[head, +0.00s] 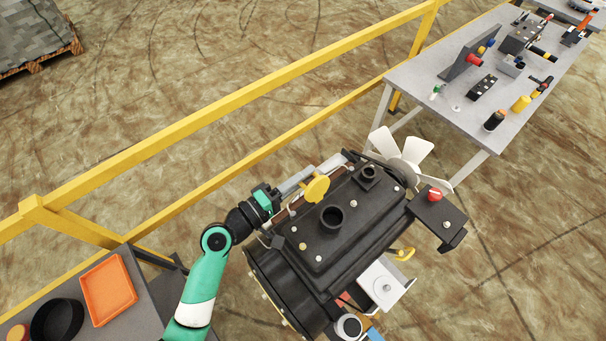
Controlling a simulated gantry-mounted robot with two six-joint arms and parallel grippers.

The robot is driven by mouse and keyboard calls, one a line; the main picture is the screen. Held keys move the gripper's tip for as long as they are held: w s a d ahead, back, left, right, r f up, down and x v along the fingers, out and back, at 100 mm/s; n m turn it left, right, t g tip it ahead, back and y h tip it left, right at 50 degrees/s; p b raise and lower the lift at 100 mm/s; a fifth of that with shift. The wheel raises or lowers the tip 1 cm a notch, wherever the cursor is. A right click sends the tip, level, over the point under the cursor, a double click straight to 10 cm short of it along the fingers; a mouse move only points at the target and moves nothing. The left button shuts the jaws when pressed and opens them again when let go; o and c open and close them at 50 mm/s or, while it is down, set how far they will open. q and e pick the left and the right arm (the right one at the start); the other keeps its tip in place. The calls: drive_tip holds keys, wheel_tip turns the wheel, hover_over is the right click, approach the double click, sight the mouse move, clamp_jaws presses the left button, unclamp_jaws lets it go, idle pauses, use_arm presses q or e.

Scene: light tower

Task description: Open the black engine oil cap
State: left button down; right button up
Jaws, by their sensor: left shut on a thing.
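A black engine (345,235) stands in the middle of the head view. On its top cover is a round black neck (332,216) with a dark hollow centre. A smaller black fitting (368,172) sits toward the fan end. My left gripper (303,184) reaches in from the left, just beyond the engine's upper left edge. It is shut on a yellow round cap (317,187), which appears held above the cover, apart from the neck. The exact finger contact is hard to see. I see no separate black cap on the neck. My right gripper is not in view.
A white fan (403,155) and a red knob (434,194) are on the engine's right side. A yellow railing (230,105) runs behind. A grey table (460,100) with parts stands upper right. An orange tray (107,290) and black bowl (57,320) are lower left.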

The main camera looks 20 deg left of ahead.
use_arm(q)
drive_tip(key=shift+f, duration=0.1)
drive_tip(key=c, duration=0.9)
unclamp_jaws()
drive_tip(key=shift+s, duration=0.1)
drive_tip(key=b+v, duration=0.1)
drive_tip(key=v, duration=1)
drive_tip(key=shift+s+a, duration=0.1)
drive_tip(key=shift+s, duration=0.1)
